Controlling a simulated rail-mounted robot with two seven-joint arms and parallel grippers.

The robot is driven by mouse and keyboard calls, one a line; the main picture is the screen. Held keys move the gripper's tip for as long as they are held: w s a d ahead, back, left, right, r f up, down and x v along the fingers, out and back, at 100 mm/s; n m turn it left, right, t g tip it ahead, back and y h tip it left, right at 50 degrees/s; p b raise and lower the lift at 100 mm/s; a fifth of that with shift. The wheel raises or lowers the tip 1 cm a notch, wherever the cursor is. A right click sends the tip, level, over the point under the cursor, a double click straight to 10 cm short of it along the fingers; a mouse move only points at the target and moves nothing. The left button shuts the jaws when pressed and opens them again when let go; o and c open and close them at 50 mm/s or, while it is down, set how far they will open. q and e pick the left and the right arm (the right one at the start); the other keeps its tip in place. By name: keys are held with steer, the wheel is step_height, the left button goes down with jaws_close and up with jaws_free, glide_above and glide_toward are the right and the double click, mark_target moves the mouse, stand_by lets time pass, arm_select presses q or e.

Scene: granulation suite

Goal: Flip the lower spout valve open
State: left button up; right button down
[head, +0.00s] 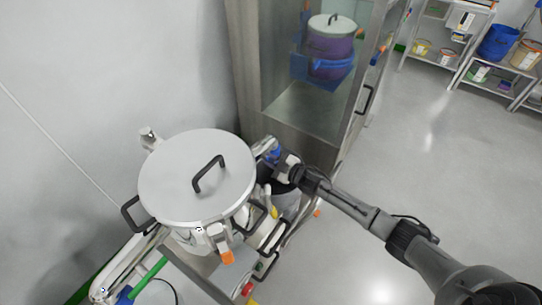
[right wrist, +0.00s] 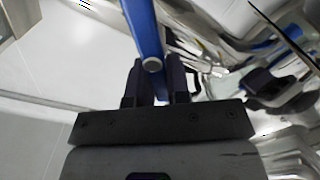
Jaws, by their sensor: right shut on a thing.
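A large steel vessel with a flat lid (head: 180,175) stands at the centre left in the head view. My right gripper (head: 280,160) reaches in from the right, beside the vessel's right side. In the right wrist view, my right gripper (right wrist: 157,80) is shut on a blue lever handle (right wrist: 145,30), with a dark finger on each side of it. A small blue part (head: 272,153) shows at the fingertips in the head view. The valve body is mostly hidden by the gripper and vessel, so I cannot tell its position. My left gripper is not in view.
A steel cabinet with a glass front (head: 310,100) stands just behind my right gripper. A yellow-and-white item (head: 272,212) and black handles lie close below the forearm. Shelves with tubs (head: 465,45) stand far right. The floor at right is clear.

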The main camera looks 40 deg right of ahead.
steer(key=n, duration=0.3)
steer(key=shift+a+f, duration=0.2)
steer(key=shift+a, duration=0.1)
steer(key=shift+s+a+f+n+b, duration=0.1)
steer(key=shift+f+n+b, duration=0.2)
steer(key=shift+n, duration=1)
steer(key=shift+a+f+n+b, duration=0.1)
steer(key=shift+f+n+b, duration=0.2)
steer(key=shift+n, duration=1)
steer(key=shift+s+a+f+n+b, duration=0.1)
steer(key=shift+f+n+b, duration=0.2)
steer(key=shift+n, duration=1)
steer(key=c, duration=1.1)
jaws_free()
